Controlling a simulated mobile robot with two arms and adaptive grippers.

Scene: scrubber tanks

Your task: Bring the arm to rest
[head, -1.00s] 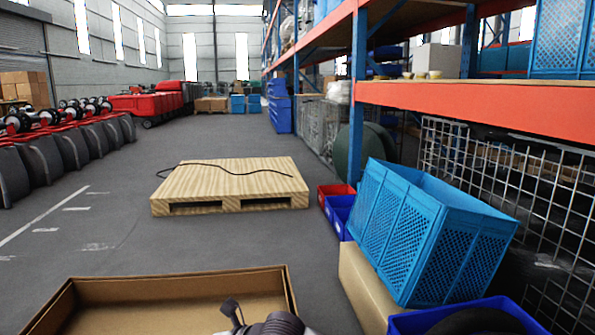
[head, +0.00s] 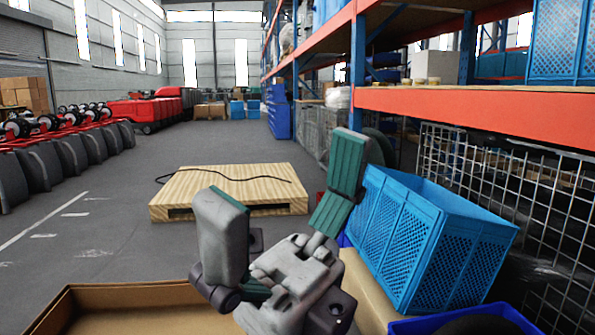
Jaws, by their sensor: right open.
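My right gripper (head: 282,212) is raised in the lower middle of the head view, with its two fingers spread wide apart. The fingers have green pads, and nothing is between them. It stands in front of the wooden pallet and just left of the blue crate in the picture. My left gripper is not in view.
A wooden pallet (head: 185,200) with a black cable lies on the floor. A blue mesh crate (head: 430,240) stands tilted at the right, beside the orange shelf beam (head: 480,115). An open cardboard box (head: 100,295) is at the bottom left.

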